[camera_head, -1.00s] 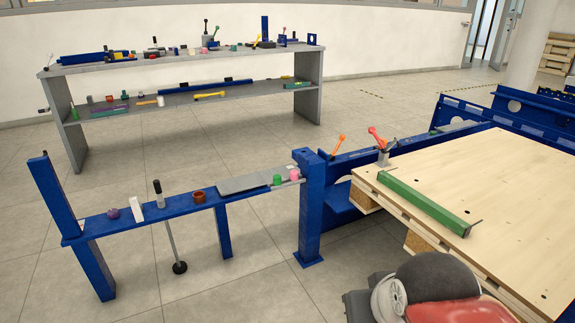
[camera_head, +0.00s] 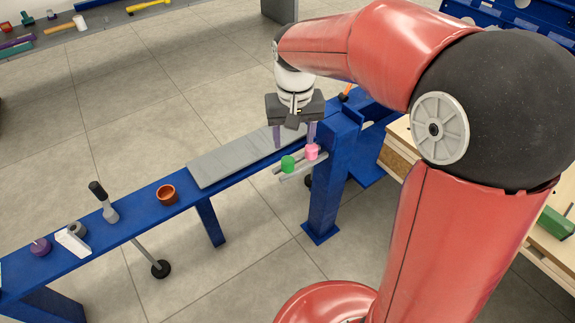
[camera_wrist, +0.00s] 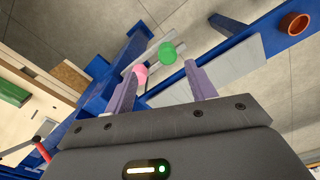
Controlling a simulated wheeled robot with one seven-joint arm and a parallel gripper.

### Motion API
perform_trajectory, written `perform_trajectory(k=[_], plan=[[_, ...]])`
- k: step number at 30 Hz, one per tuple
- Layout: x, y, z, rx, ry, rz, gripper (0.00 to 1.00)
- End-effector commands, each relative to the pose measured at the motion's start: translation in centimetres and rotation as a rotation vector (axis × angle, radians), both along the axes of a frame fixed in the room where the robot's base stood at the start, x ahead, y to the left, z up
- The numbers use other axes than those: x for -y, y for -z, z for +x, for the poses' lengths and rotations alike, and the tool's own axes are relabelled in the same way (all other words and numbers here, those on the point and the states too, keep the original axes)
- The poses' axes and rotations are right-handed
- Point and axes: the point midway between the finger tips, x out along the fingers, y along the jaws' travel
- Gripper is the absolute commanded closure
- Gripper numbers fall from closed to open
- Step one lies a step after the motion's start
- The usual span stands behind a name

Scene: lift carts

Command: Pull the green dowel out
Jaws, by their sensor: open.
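The green dowel (camera_head: 288,163) shows as a round green end at the side of the blue beam, beside a pink dowel end (camera_head: 312,151). Both sit by grey bars near the blue post. In the wrist view the green dowel (camera_wrist: 168,53) lies beyond the fingertips, roughly between their lines, and the pink dowel (camera_wrist: 140,72) lies close to the left finger. My gripper (camera_head: 294,132) is open, pointing down over the beam near the dowels. It also shows in the wrist view (camera_wrist: 163,90) with nothing between its fingers. Whether a finger touches the pink dowel cannot be told.
The blue post (camera_head: 330,180) stands right of the dowels. A grey plate (camera_head: 235,157) lies on the blue beam (camera_head: 140,218). A brown ring (camera_head: 166,194), a black-handled tool (camera_head: 103,201) and a purple knob (camera_head: 40,246) stand farther left. Floor in front is clear.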

Motion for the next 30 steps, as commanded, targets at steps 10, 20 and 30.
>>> perform_trajectory(k=[10, 20, 30], plan=[[-1.1, 3.8, 0.9, -0.031, -0.008, -0.001, 0.44], [-1.3, 8.2, 1.4, -0.030, -0.008, -0.001, 0.44], [-1.3, 9.0, 1.4, -0.028, -0.007, 0.000, 0.44]])
